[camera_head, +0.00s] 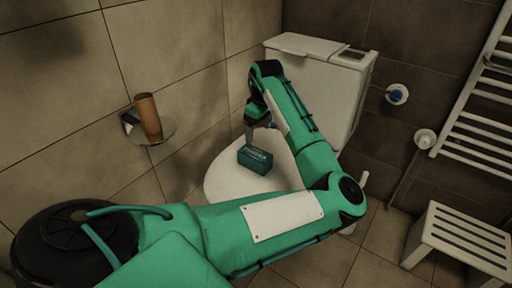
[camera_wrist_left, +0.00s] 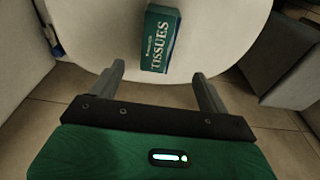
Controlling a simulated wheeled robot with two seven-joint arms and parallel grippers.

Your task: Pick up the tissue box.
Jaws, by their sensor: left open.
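In the left wrist view the tissue box (camera_wrist_left: 160,38) shows the word TISSUES and rests on the pale lid (camera_wrist_left: 95,30). My left gripper (camera_head: 257,128) is above and just behind the box in the head view. In the left wrist view my left gripper (camera_wrist_left: 160,78) is open, with its two fingers spread apart. The box lies ahead of the fingertips, roughly centred between them, and nothing is held. My right gripper is not in view.
The toilet tank (camera_head: 325,85) stands behind the lid. A brown cup (camera_head: 149,117) sits on a wall shelf at the left. A white slatted stool (camera_head: 462,240) stands at the lower right, below a towel radiator (camera_head: 480,125). Tiled floor lies in front.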

